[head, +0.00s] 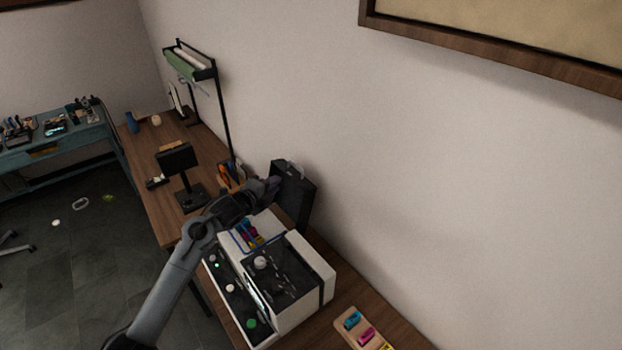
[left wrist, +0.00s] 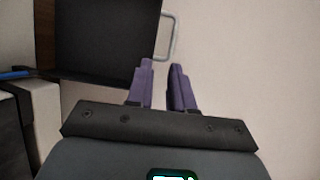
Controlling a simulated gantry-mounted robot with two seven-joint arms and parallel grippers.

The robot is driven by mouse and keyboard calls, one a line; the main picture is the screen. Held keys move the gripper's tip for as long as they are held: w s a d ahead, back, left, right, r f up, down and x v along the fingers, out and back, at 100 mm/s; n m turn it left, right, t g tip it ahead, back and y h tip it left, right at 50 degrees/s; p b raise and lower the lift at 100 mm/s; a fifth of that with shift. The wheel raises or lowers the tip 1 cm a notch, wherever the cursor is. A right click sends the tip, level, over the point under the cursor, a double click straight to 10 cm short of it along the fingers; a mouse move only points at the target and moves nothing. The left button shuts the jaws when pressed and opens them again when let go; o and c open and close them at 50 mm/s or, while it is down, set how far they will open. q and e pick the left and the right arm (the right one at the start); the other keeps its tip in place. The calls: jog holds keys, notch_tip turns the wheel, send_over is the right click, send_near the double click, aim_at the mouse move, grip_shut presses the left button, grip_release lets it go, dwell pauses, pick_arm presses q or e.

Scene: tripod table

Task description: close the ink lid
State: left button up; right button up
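A white and black printer (head: 318,262) stands on the wooden table, with coloured ink cartridges (head: 246,236) showing in an open bay at its far end. A dark upright panel (head: 295,192) stands beyond the bay and looks like the raised ink lid; its hinge is hidden. In the left wrist view the dark panel (left wrist: 108,38) fills the upper left, with a thin metal loop handle (left wrist: 174,40) at its right edge. My left gripper (head: 272,184) is beside the panel. My right gripper is not in view.
A small dark screen on a stand (head: 176,158) and a tall rack (head: 222,110) stand farther along the table. A tray of coloured cartridges (head: 345,322) lies near the front. The wall (head: 400,200) runs close behind the printer.

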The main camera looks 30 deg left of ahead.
aim_at(293, 175)
pick_arm(q)
jog(key=shift+w+r+b+x, duration=0.1)
jog(key=shift+r+b+x, duration=0.2)
jog(key=shift+x, duration=1.55)
jog(key=shift+w+r+b+x, duration=0.1)
jog(key=shift+r+x, duration=0.3)
jog(key=shift+x, duration=1.5)
jog(key=shift+w+r+b+x, duration=0.1)
jog(key=shift+r+b+x, duration=0.15)
jog(key=shift+x, duration=1.6)
jog(key=shift+a+r, duration=0.1)
jog(key=shift+c, duration=0.5)
grip_shut()
